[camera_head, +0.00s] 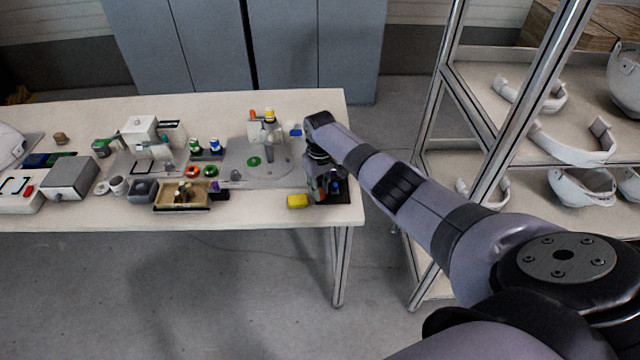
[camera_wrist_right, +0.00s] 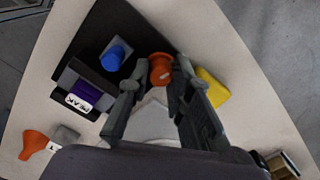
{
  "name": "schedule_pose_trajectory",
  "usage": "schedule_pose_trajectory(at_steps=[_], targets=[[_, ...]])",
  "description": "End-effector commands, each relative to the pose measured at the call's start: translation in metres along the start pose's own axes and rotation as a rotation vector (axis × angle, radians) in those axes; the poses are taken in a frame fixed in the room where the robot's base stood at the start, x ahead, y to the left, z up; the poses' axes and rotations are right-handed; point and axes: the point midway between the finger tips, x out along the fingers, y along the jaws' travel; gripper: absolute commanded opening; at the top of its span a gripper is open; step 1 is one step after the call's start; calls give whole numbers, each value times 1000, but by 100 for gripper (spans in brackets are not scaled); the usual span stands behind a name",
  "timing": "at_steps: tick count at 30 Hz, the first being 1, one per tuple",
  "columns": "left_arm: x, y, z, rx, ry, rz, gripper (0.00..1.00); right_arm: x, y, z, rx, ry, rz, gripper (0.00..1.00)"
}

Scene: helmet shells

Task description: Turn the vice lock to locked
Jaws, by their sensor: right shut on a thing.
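My right gripper (camera_wrist_right: 160,95) is closed around an orange knob-like part (camera_wrist_right: 160,68) in the wrist view, with one finger on each side of it. A light grey piece (camera_wrist_right: 150,122) lies below, between the fingers. A dark base carries a blue knob (camera_wrist_right: 113,58) and a purple block (camera_wrist_right: 85,92) with a white label. I cannot tell which part is the vice lock from its marking. In the head view my right gripper (camera_head: 322,190) points down at the right end of the table, largely hiding the fixture. My left gripper is not in view.
A yellow block (camera_head: 298,201) lies beside my right gripper near the front edge of the table (camera_head: 270,217). A wooden tray (camera_head: 170,206) and several small parts stand further left. A metal shelf rack (camera_head: 434,130) with white helmet shells stands to the right.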

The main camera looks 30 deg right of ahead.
Motion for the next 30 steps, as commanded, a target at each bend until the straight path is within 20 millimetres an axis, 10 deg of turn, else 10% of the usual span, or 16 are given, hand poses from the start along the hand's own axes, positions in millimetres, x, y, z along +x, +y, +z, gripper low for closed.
schedule_pose_trajectory(at_steps=[30], targets=[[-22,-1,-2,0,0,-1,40,-1,0,-2,549,4,-1,0]])
